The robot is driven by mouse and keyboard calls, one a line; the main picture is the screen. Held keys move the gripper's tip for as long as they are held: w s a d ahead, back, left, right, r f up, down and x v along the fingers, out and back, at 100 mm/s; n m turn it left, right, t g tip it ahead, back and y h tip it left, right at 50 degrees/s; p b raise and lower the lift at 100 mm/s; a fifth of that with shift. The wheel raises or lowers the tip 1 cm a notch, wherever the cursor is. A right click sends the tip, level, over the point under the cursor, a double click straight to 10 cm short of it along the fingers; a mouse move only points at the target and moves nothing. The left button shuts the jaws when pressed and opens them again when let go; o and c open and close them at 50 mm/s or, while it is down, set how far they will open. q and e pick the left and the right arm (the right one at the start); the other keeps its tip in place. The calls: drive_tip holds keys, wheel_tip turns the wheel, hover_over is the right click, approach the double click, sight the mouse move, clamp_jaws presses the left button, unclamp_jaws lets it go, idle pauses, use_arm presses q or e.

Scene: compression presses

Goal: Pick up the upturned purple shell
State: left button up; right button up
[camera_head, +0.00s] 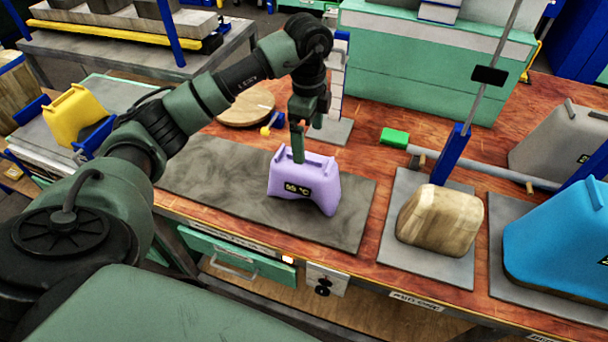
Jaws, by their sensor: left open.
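The purple shell (318,182) stands on a dark grey mat (210,178) in the middle of the bench, with a small dark label reading in °C on its front. My left arm comes in from the left, and my left gripper (299,155) points down at the shell's top, near its upper left edge. The gripper is open. The finger seems to overlap the shell's top edge; I cannot tell whether it touches. My right gripper does not show.
A wooden block (440,220) sits on a grey plate to the right, with a blue shell (560,240) and a grey shell (560,145) beyond. A yellow shell (72,115) stands at the left. A round wooden board (246,107) and a green-ended bar (395,138) lie behind.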

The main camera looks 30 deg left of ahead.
sight(304, 177)
use_arm(q)
drive_tip(key=shift+s+a+f, duration=0.1)
drive_tip(key=shift+a+f, duration=0.2)
drive_tip(key=f+p, duration=0.1)
drive_tip(key=f, duration=0.1)
drive_tip(key=f+p, duration=0.1)
drive_tip(key=f, duration=0.1)
drive_tip(key=f+p, duration=0.1)
drive_tip(key=f, duration=0.1)
drive_tip(key=shift+s+a+f, duration=0.1)
drive_tip(key=shift+s+f, duration=0.05)
drive_tip(key=shift+s, duration=0.15)
drive_tip(key=shift+w+f, duration=0.1)
drive_tip(key=shift+f, duration=0.25)
drive_tip(key=c, duration=2)
drive_tip(key=shift+r, duration=0.15)
drive_tip(key=shift+c, duration=0.2)
